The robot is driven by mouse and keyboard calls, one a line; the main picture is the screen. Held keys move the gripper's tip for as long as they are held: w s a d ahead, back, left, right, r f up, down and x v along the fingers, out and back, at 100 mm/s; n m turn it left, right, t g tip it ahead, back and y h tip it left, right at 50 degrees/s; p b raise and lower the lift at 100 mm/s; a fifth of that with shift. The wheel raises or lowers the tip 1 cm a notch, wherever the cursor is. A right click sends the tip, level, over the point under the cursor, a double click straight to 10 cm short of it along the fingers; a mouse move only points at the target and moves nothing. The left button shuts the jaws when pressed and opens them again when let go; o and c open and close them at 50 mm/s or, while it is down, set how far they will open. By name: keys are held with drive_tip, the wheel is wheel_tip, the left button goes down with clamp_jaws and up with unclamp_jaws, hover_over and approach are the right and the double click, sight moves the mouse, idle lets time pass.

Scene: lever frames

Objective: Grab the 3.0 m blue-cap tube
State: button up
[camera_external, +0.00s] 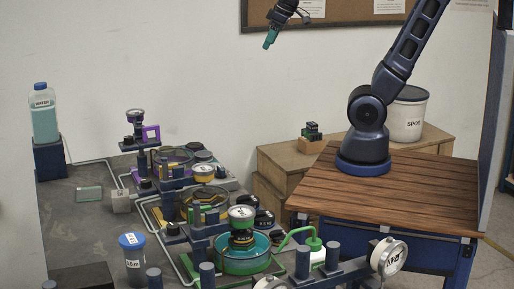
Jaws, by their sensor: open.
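A clear tube with a blue cap (132,258) stands upright on the grey bench at the lower left. Its side carries a small printed label that is hard to read at this size. My gripper (268,44) is high up at the top middle, in front of the wall, with teal fingers pointing down. It is open and far above and to the right of the tube, touching nothing. The gap between its fingers is hard to make out from this side.
A water bottle (44,114) stands on a blue block at the back left. Posts, gauges and round dishes crowd the bench's middle, including a teal dish (243,266). A dark box (80,277) lies left of the tube. Bare bench (85,228) shows behind the tube.

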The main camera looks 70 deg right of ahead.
drive_tip(key=w+a+r+n+y, duration=0.1)
drive_tip(key=w+a+r+n, duration=0.15)
drive_tip(key=w+a, duration=0.7)
drive_tip(key=w+a+n+y, duration=0.1)
drive_tip(key=w+a, duration=0.3)
drive_tip(key=a, duration=0.7)
drive_tip(key=w+a+n+y, duration=0.15)
drive_tip(key=w+a, duration=0.25)
drive_tip(key=a, duration=0.7)
drive_tip(key=n+g+y, duration=0.2)
drive_tip(key=n, duration=0.5)
hover_over(133, 238)
drive_tip(key=s+d, duration=0.2)
drive_tip(key=d, duration=0.1)
wheel_tip(133, 238, down, 21)
drive_tip(key=shift+d+x, duration=0.15)
drive_tip(key=shift+x, duration=2.25)
drive_tip(key=shift+d+x, duration=0.2)
drive_tip(key=shift+x, duration=2.25)
drive_tip(key=shift+w+f, duration=0.15)
drive_tip(key=c, duration=1.2)
